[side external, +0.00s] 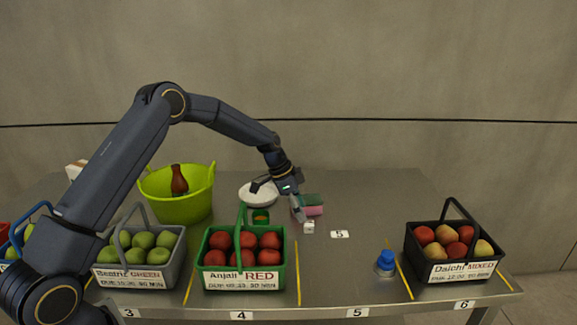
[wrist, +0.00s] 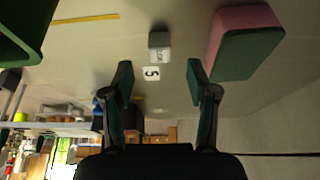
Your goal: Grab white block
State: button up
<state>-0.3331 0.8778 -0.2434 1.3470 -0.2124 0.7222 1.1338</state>
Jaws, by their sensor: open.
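The white block (side external: 308,227) is a small cube on the metal table, behind and to the right of the green basket of red apples. In the wrist view the block (wrist: 159,41) looks grey-white with dark marks on its face. It lies ahead of the fingertips, about centred between them, with clear space around it. My gripper (side external: 299,212) is above and close to the block in the side view, pointing down. In the wrist view my gripper (wrist: 159,78) has its two fingers spread apart with nothing between them.
A pink and green sponge (side external: 312,205) lies just behind the block; it is right of it in the wrist view (wrist: 246,42). The green basket (side external: 245,271) is left. A white plate (side external: 258,194) sits behind.

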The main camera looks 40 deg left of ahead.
aim_at(307, 222)
jog(key=x, duration=0.5)
jog(key=shift+d+f, duration=0.15)
jog(key=shift+f, duration=0.15)
grip_shut()
